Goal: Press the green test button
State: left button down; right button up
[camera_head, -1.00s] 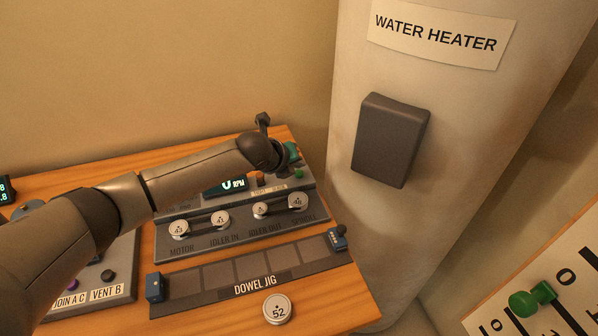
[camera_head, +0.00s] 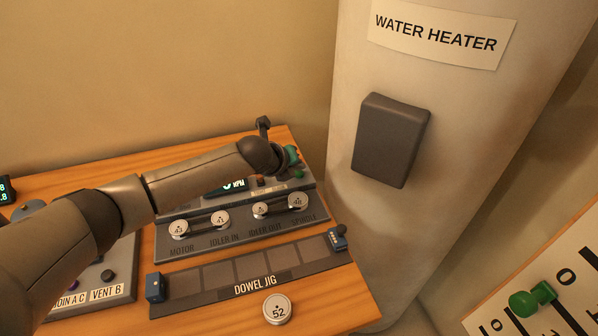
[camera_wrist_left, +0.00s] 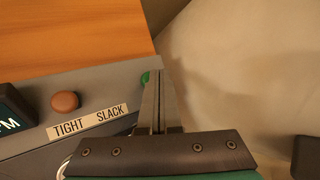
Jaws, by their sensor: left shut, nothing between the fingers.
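The green test button (camera_head: 298,175) sits at the right end of the grey pulley panel (camera_head: 193,245), below my left gripper (camera_head: 292,160). In the left wrist view, part of the green button (camera_wrist_left: 145,77) shows just left of the tips of my left gripper (camera_wrist_left: 154,76); the fingers hide the rest. The fingers are together with nothing between them. The tips are very close to the button; I cannot tell whether they touch it. My right gripper is in neither view.
An orange-brown knob (camera_wrist_left: 65,102) and a TIGHT/SLACK label (camera_wrist_left: 88,123) are left of the button. The water heater (camera_head: 385,60) stands close on the right. Numbered pulleys (camera_head: 220,219) and a dowel jig (camera_head: 240,273) lie in front. A green knob (camera_head: 532,299) is far right.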

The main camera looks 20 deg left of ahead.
pick_arm(q)
jog(key=shift+f, duration=0.45)
dwell(0.5)
dwell(0.3)
jog(key=shift+r+p, duration=0.85)
jog(key=shift+r, duration=0.05)
notch_tip(320, 180, up, 5)
jog(key=p, duration=0.5)
dwell(0.5)
